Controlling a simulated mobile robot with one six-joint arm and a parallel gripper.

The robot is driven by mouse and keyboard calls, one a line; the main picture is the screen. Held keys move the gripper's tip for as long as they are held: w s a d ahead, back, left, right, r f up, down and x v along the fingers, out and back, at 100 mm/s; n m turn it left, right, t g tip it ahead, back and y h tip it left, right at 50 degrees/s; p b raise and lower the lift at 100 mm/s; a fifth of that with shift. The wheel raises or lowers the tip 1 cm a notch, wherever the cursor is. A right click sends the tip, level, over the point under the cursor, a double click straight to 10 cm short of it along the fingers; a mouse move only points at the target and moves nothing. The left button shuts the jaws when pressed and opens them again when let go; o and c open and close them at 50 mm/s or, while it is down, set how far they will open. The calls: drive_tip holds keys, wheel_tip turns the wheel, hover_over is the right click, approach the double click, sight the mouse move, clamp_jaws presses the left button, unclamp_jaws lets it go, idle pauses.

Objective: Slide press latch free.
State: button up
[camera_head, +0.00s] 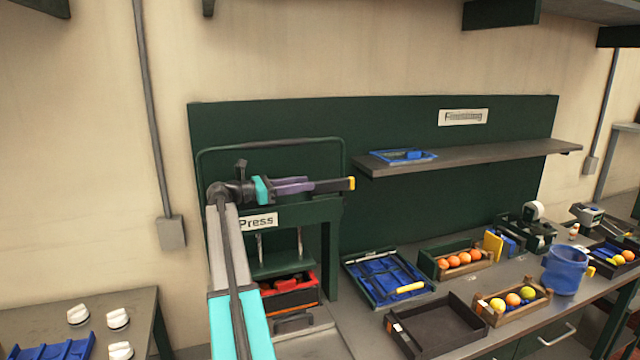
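The dark green press (333,250) stands at centre left, with a "Press" sign on its crossbar and two rods above a plate. My arm reaches up in front of its left side. My gripper (345,184) is at the top right of the press frame, pointing right, side-on and small. A small yellow piece (351,183) shows at its tip; I cannot tell whether it is a fingertip or part of the press. Whether the fingers are open or shut does not show. I cannot make out the latch for certain.
A red-and-black crate (291,294) sits under the press plate. To the right are a blue-lined tray (368,268), an empty dark tray (435,335), fruit crates (506,319) and a blue bucket (565,270). A shelf (470,157) juts out right of the press.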

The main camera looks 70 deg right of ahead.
sight(325, 181)
drive_tip(key=shift+s+f, duration=0.1)
drive_tip(key=shift+s, duration=0.15)
drive_tip(key=shift+d, duration=0.15)
drive_tip(key=shift+s+d, duration=0.4)
drive_tip(key=shift+s, duration=0.2)
drive_tip(key=shift+b+x, duration=0.95)
drive_tip(key=shift+x, duration=2.1)
clamp_jaws()
